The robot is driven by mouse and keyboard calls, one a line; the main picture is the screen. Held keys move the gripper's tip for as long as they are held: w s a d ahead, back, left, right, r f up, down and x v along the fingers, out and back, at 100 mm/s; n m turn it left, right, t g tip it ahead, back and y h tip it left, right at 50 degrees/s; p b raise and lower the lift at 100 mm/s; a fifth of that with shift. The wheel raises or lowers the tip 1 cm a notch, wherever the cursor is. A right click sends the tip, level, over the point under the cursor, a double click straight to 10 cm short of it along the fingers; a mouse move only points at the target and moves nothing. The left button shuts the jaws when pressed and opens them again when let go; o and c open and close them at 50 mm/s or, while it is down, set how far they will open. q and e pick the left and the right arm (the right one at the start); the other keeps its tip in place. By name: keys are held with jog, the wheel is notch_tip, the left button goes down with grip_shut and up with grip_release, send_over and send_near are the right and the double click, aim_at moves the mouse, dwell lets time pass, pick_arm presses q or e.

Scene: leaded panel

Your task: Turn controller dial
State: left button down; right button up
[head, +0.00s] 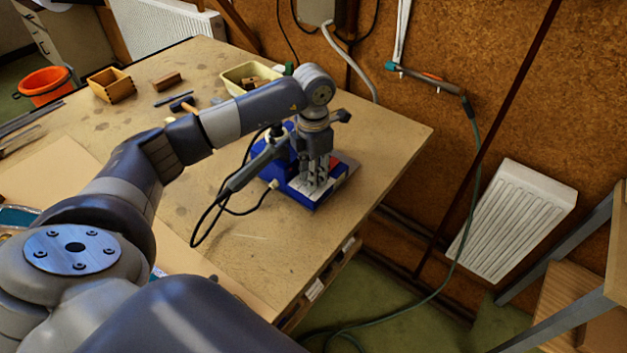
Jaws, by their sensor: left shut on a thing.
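The controller (299,195) is a blue box near the right edge of the workbench, with a dark cable at its left. A soldering iron (250,169) with a grey-black handle leans at its left side. My left gripper (318,180) points down over the front of the controller, with its fingers at the box. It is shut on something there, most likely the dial. The dial itself is hidden behind the fingers, so I cannot see how it is turned. My right gripper is not in view.
The wooden workbench (245,240) has clear room in front of the controller. Behind stand a cream tray (238,82), a small wooden box (111,85), a wood block (167,81) and a hammer (183,104). An orange bucket (45,86) is at far left. A hose (474,190) hangs right.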

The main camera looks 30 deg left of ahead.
pick_arm(q)
jog(key=m+b, duration=0.4)
jog(key=m, duration=0.1)
jog(key=shift+f, duration=0.15)
jog(key=shift+r+m+b, duration=0.2)
jog(key=shift+m+b, duration=1)
jog(key=shift+m, duration=0.8)
jog(key=c, duration=1.3)
grip_release()
notch_tip(320, 180, up, 12)
